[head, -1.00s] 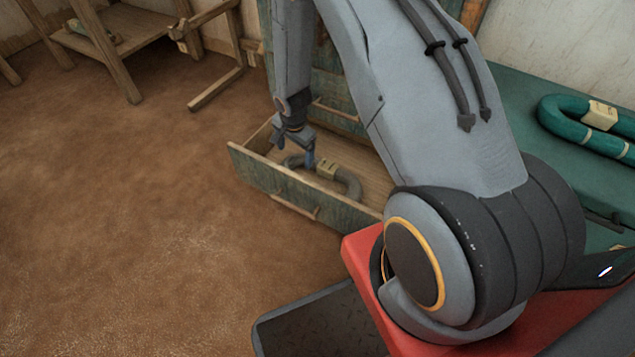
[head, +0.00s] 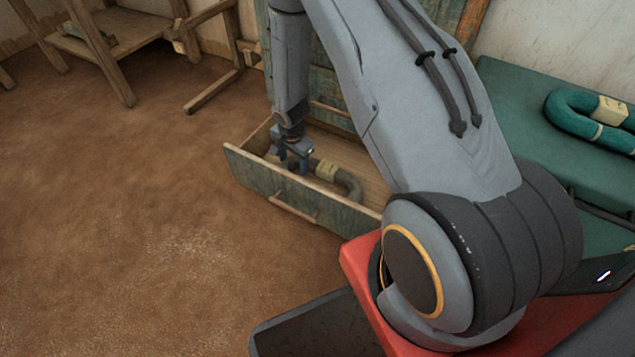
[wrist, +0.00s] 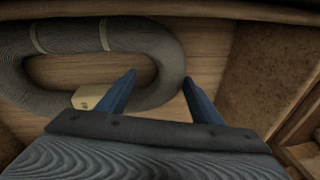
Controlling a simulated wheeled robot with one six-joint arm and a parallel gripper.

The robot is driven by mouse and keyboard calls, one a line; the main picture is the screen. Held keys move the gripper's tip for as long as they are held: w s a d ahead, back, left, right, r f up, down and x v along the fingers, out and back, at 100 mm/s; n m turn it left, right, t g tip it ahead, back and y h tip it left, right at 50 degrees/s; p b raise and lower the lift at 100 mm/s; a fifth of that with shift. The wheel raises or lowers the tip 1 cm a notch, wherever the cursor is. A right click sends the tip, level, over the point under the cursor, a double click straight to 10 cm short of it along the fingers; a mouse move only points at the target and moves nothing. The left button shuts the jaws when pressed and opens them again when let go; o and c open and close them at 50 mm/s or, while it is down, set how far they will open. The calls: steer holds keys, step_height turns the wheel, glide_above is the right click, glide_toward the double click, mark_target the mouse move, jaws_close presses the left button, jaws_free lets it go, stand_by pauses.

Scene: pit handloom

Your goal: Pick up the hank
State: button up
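A grey hank (head: 352,184) with a pale paper label (head: 327,170) lies in an open wooden drawer (head: 300,196). In the wrist view the hank (wrist: 60,90) is a long loop with thin pale bands, its label (wrist: 95,99) near the left finger. My gripper (head: 292,167) points down into the drawer at the hank's left end. In the wrist view my gripper (wrist: 160,75) is open, its two blue fingers on either side of the loop's rounded end. I cannot tell whether the fingers touch the hank. The gripper hides part of the hank in the head view.
Drawer walls close in around the gripper; one wall (wrist: 200,10) crosses the top of the wrist view. A teal hank (head: 580,118) lies on a green surface (head: 515,110) at right. A wooden stand (head: 135,45) is at back left. The brown floor (head: 120,220) is open at left.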

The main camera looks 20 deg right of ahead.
steer(key=shift+c, duration=1.4)
steer(key=shift+r, duration=0.1)
steer(key=shift+r+p, duration=0.75)
steer(key=shift+p, duration=0.1)
step_height(320, 180, up, 16)
steer(key=p, duration=0.7)
steer(key=shift+r, duration=0.15)
